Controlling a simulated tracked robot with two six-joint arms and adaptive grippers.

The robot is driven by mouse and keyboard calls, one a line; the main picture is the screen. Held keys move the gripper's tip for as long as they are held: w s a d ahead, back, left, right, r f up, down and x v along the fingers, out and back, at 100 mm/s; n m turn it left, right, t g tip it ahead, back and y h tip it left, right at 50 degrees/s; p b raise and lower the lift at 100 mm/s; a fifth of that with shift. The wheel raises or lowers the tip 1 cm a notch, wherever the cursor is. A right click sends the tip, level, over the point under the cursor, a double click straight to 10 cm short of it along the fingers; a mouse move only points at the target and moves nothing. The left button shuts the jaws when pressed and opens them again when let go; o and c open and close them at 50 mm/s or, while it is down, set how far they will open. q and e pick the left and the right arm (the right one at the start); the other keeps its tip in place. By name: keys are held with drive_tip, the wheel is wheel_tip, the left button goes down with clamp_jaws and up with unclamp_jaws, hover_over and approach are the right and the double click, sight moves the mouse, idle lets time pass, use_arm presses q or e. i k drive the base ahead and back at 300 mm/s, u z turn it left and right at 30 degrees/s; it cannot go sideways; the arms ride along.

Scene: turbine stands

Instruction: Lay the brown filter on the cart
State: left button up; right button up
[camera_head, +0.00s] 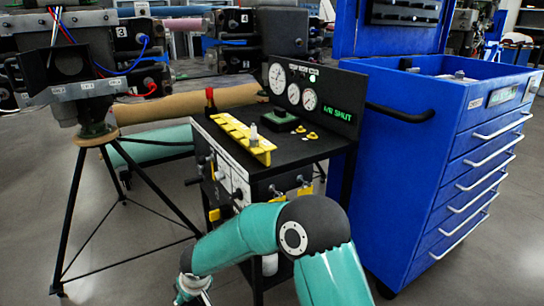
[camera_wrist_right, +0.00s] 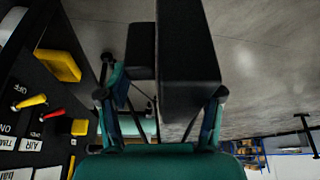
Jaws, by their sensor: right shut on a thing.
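The brown filter (camera_head: 185,104) is a long tan cylinder lying level behind the cart in the head view. The cart's back part hides its right end. The cart (camera_head: 313,146) has a black top with a yellow slotted rack and gauges. My right arm reaches across the cart's front, and my right gripper (camera_head: 193,290) is low at the bottom edge, partly cut off. In the right wrist view its fingers (camera_wrist_right: 160,96) are around a dark block (camera_wrist_right: 188,45); what this block belongs to is unclear. The brown filter does not show there. My left gripper is out of view.
A teal cylinder (camera_head: 155,146) lies below the brown filter. A tripod stand (camera_head: 75,200) is on the left. A blue drawer cabinet (camera_head: 440,150) stands close to the cart's right. The cart's switch panel (camera_wrist_right: 35,110) is near the right gripper. Floor at front left is clear.

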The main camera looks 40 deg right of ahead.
sight(294, 138)
drive_tip(key=z, duration=0.85)
drive_tip(key=i, duration=0.4)
drive_tip(key=z, duration=0.2)
drive_tip(key=k, duration=0.5)
drive_tip(key=z, duration=0.1)
